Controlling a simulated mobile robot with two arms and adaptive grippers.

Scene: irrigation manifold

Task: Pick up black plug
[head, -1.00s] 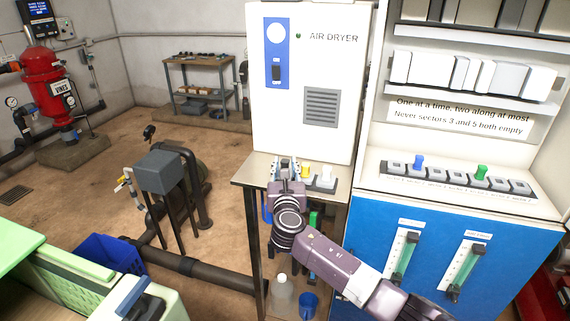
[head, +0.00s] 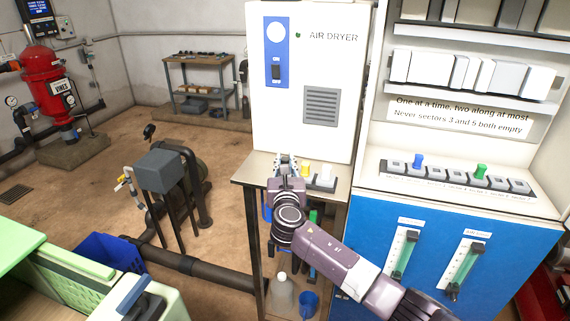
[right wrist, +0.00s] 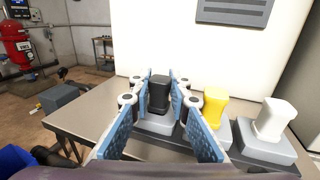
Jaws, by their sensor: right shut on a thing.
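The black plug (right wrist: 159,92) stands upright in a grey base on the metal table, leftmost in a row with a yellow plug (right wrist: 216,108) and a white plug (right wrist: 272,119). My right gripper (right wrist: 160,84) is shut on the black plug, with a blue-padded finger on each side of it. In the head view my right gripper (head: 285,162) reaches over the table and hides most of the black plug. The yellow plug (head: 305,170) and white plug (head: 325,176) show just right of it. My left gripper is not in view.
The air dryer cabinet (head: 308,70) rises directly behind the plug row. The blue-fronted panel (head: 435,240) with a row of sockets stands at right. Bare table top (right wrist: 85,112) lies left of the plugs. A blue crate (head: 110,262) is at lower left.

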